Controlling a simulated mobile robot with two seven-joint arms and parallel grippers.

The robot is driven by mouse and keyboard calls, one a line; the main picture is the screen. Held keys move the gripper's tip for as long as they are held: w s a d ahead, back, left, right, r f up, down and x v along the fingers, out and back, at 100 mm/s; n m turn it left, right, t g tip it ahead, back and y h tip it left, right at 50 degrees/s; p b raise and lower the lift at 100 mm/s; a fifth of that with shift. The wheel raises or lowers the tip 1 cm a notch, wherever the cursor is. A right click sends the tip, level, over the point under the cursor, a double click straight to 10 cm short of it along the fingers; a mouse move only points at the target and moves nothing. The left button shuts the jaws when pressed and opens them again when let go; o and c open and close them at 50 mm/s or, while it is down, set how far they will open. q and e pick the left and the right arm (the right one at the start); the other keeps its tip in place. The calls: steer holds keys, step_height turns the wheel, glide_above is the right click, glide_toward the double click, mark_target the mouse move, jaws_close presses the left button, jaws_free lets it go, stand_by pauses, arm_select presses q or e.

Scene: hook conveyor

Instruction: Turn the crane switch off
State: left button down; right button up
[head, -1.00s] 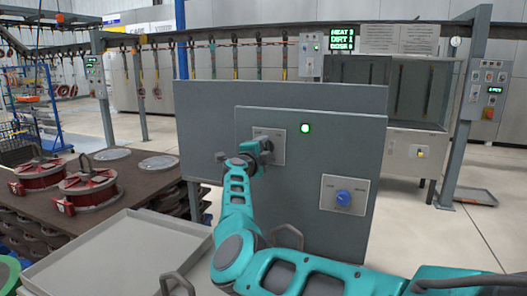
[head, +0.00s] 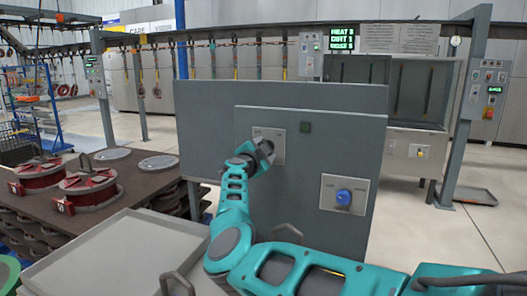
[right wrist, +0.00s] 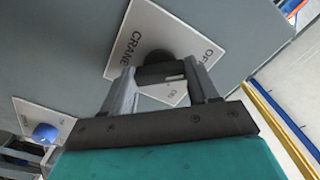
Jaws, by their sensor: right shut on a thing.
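The crane switch is a black knob (right wrist: 155,60) on a white plate lettered CRANE (right wrist: 124,52) in the right wrist view. The plate (head: 279,153) also shows on the grey control panel (head: 285,215) in the head view, partly hidden by my gripper. My right gripper (right wrist: 160,75) is shut on the black knob, one finger on each side; it shows in the head view (head: 265,148) too. My left gripper is in neither view.
A second plate with a blue knob (head: 343,197) sits lower right on the panel. An empty grey tray (head: 120,255) and a dark table (head: 130,178) with red round fixtures (head: 86,187) stand at the left. Open floor lies to the right.

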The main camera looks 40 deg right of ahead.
stand_by(0.3)
steer(key=o, duration=1.1)
steer(key=shift+c, duration=0.2)
steer(key=v, duration=1.3)
steer(key=shift+s+d, duration=0.1)
